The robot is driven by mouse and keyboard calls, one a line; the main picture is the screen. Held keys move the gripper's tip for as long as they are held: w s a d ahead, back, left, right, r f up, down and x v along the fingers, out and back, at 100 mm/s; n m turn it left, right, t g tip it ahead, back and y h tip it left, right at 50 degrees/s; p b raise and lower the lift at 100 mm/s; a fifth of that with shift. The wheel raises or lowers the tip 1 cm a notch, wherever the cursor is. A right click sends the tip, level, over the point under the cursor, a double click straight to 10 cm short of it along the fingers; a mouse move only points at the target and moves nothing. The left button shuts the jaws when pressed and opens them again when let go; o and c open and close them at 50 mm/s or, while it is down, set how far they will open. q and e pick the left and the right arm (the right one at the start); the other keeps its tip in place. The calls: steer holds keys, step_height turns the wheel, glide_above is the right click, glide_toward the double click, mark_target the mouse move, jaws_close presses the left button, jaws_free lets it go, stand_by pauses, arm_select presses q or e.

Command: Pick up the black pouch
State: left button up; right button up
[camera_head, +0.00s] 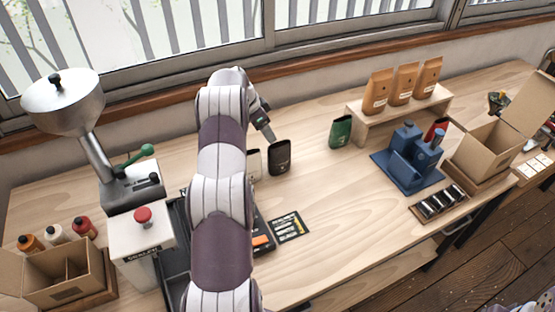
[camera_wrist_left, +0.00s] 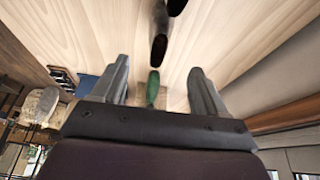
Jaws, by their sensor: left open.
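The black pouch (camera_head: 279,157) stands upright on the wooden table, in the middle of the head view. My left gripper (camera_head: 265,128) is above the table, just up and left of it in that view, not touching it. In the left wrist view the open, empty jaws (camera_wrist_left: 160,84) point over the table. A dark pouch (camera_wrist_left: 158,48) shows beyond them, with another dark shape cut by the top edge; I cannot tell surely which is the black pouch. A pale pouch (camera_head: 254,164) stands left of the black pouch, partly hidden by my arm. My right gripper is out of view.
A green pouch (camera_head: 341,131) stands to the right, and shows between the jaws in the wrist view (camera_wrist_left: 153,88). A small shelf (camera_head: 366,126) bears three tan bags. A blue device (camera_head: 407,160) and open carton (camera_head: 484,150) are farther right. A grinder (camera_head: 68,105) stands left.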

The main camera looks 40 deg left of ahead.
mark_target(280, 149)
arm_select(q)
steer(key=b+x, duration=0.1)
steer(key=x, duration=0.1)
steer(key=b+x, duration=0.1)
steer(key=x, duration=0.2)
steer(key=b+x, duration=0.1)
steer(key=x, duration=0.1)
steer(key=shift+w+d+f, duration=0.15)
steer(key=shift+w+d, duration=0.2)
steer(key=shift+w, duration=0.15)
steer(key=x, duration=0.2)
steer(key=p+x, duration=0.1)
steer(key=shift+s+a+f, duration=0.1)
steer(key=shift+a+f, duration=0.05)
steer(key=shift+f, duration=0.35)
steer(key=shift+w+f, duration=0.25)
steer(key=shift+w, duration=0.05)
steer(key=shift+s+r, duration=0.1)
steer(key=shift+s, duration=0.05)
jaws_close()
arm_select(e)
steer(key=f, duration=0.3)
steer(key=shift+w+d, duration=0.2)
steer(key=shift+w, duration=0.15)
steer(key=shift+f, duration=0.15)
